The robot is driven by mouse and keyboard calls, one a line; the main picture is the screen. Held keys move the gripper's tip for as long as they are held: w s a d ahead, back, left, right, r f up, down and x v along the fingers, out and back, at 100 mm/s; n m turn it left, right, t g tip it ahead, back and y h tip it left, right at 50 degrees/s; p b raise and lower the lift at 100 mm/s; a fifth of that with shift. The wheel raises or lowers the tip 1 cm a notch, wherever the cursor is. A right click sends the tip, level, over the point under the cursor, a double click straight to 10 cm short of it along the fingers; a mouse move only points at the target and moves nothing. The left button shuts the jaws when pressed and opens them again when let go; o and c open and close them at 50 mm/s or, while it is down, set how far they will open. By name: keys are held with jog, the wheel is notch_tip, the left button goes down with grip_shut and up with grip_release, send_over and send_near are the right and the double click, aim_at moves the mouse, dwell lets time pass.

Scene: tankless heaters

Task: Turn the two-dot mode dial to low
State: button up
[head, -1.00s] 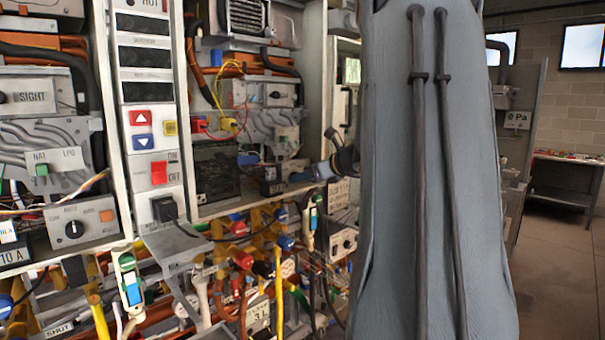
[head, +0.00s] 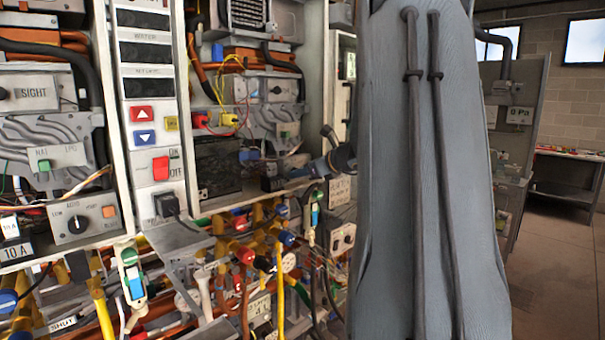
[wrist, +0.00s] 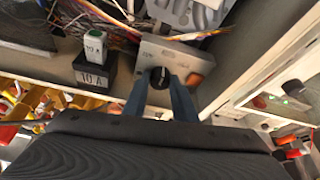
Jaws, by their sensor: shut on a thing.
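A black mode dial (wrist: 160,77) sits on a grey plate (wrist: 149,51) with an orange lamp (wrist: 194,80) in the wrist view. The blue fingers of my gripper (wrist: 160,88) are closed around its two sides. A faint light mark shows on the dial, but I cannot read its setting. In the head view my gripper (head: 312,172) reaches the right-hand heater, low at its right side, and the dial there is hidden. Another mode dial (head: 77,224) sits on the left-hand heater, its pointer roughly upward. I cannot make out any dot marks.
In the wrist view a black 10 A block (wrist: 94,72) with a green-topped fuse (wrist: 94,45) stands left of the dial, and loose wires run above. Crowded pipes and valves (head: 240,255) lie below the heaters. Open floor (head: 560,280) lies at the right.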

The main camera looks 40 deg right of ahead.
jog(key=shift+f+n+b, duration=0.15)
jog(key=shift+n+b, duration=0.15)
jog(key=shift+b, duration=0.95)
jog(key=shift+h+b, duration=0.5)
jog(key=shift+b, duration=0.75)
jog(key=n+b, duration=0.1)
jog(key=b, duration=0.3)
jog(key=n+h+b, duration=0.1)
jog(key=b, duration=0.3)
jog(key=n+h+b, duration=0.1)
jog(key=b, duration=0.4)
jog(key=shift+a+f+n+t, duration=0.2)
jog(key=shift+a+n+t, duration=0.1)
jog(key=shift+t, duration=0.1)
jog(key=n+b, duration=0.1)
jog(key=b, duration=0.3)
jog(key=shift+h+b, duration=0.3)
jog(key=shift+b, duration=0.1)
jog(key=shift+r+n+t+b, duration=0.25)
jog(key=shift+n+b, duration=0.35)
jog(key=shift+b, duration=0.85)
jog(key=o, duration=1)
jog(key=shift+o, duration=0.2)
jog(key=shift+f, duration=0.1)
